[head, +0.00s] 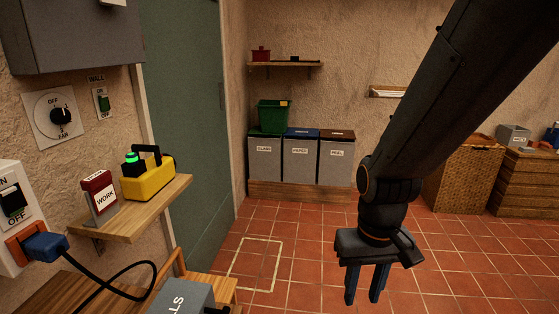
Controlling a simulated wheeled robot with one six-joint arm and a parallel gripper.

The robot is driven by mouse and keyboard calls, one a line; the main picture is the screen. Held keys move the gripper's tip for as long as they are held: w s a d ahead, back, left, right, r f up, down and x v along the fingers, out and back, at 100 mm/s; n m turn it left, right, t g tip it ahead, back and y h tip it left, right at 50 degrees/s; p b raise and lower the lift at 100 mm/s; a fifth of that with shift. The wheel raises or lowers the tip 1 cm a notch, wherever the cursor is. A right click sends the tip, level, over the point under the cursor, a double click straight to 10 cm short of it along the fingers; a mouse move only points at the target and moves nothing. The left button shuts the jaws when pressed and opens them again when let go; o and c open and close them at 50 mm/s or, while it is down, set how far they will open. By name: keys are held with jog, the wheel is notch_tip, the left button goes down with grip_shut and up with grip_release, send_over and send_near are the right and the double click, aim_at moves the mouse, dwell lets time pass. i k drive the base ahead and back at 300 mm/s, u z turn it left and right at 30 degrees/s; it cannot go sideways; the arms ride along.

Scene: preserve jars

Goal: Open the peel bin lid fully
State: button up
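The peel bin (335,164) is the rightmost of three grey bins against the back wall, with a "PEEL" label on its front. Its brown lid (337,134) looks shut. My gripper (364,299) hangs in the right foreground, pointing down, well in front of the bins and apart from them. Its two fingers are spread with a gap between them, and nothing shows in it.
The glass bin (264,166) and the blue-lidded paper bin (300,165) stand left of the peel bin, with a green crate (272,115) on the glass bin. The tiled floor (307,240) before them is clear.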

aim_at(337, 135)
jog(key=z, duration=0.1)
jog(key=i, duration=1.75)
jog(key=z, duration=0.5)
jog(key=i, duration=2.25)
jog(key=z, duration=0.35)
